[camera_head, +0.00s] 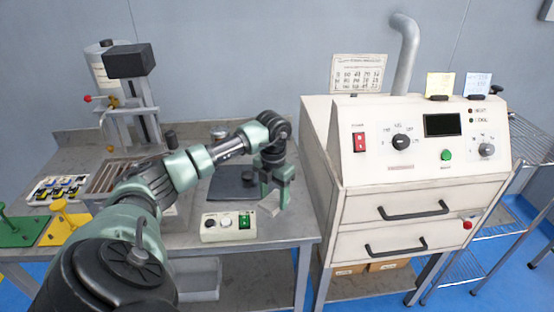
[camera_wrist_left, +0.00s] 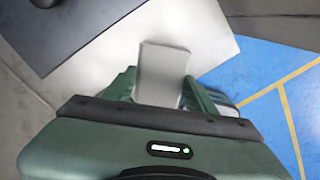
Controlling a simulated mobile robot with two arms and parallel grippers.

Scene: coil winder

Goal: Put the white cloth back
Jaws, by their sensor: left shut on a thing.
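My left gripper (camera_head: 277,196) is above the right front part of the grey table (camera_head: 281,234), near its right edge. It is shut on the white cloth (camera_head: 269,206), a small pale piece that hangs at the fingertips. In the left wrist view the cloth (camera_wrist_left: 161,72) stands out between the two green fingers (camera_wrist_left: 158,92). I cannot tell whether the cloth touches the table top. My right gripper is not in view.
The large cream cabinet (camera_head: 400,170) stands close on the right. Green and yellow fixtures (camera_head: 62,220) are at the far left.

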